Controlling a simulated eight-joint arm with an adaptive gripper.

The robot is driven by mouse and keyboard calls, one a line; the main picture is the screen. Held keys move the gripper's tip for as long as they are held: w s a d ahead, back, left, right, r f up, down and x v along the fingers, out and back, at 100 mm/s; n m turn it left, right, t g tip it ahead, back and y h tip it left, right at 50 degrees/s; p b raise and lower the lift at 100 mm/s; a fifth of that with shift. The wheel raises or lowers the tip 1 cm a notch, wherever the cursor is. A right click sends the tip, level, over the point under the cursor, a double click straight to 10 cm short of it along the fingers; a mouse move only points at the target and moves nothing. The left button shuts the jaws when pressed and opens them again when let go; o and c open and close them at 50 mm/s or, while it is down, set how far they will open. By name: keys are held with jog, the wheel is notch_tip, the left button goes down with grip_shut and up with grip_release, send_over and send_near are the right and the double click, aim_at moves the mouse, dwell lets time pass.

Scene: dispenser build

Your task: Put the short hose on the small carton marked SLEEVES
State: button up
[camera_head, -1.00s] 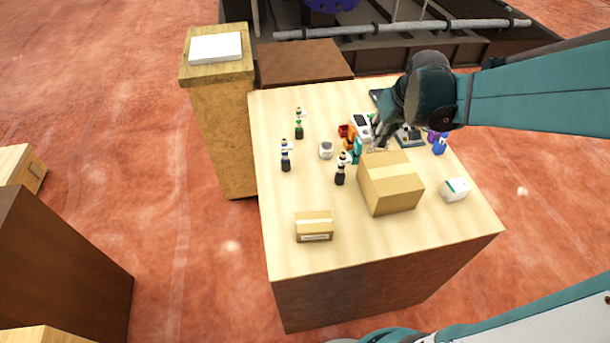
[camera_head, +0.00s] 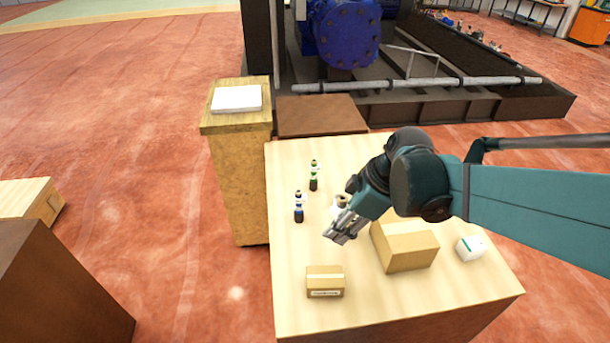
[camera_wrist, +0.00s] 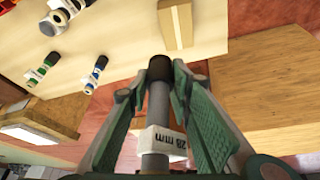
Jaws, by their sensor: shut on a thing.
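The small carton (camera_head: 325,283) stands on the front left of the light table, a white label with unreadable print on its front. It also shows at the top of the wrist view (camera_wrist: 175,22). My gripper (camera_head: 337,238) is above the table, behind the small carton and apart from it. In the wrist view my gripper (camera_wrist: 153,88) is shut on a grey tube with a black end, which I take for the short hose (camera_wrist: 158,102). It bears a white tag reading "28 mm". In the head view I cannot make out the hose clearly at the fingers.
A large carton (camera_head: 408,247) stands right of my gripper, with a white box (camera_head: 470,248) beyond it. My arm hides the table's back right. Table around the small carton is clear.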

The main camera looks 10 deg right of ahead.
jog(key=s+a+n, duration=0.2)
jog(key=a, duration=0.1)
send_over(320, 275)
jog(key=d, duration=0.2)
jog(key=shift+g, duration=0.4)
jog(key=shift+s+a+f, duration=0.1)
jog(key=shift+s+f, duration=0.05)
jog(key=shift+f, duration=2.3)
jog(key=shift+f, duration=0.15)
jog(key=shift+f, duration=2.95)
jog(key=shift+f, duration=0.15)
jog(key=shift+f+b, duration=0.35)
jog(key=shift+f, duration=1.4)
jog(key=shift+f, duration=0.15)
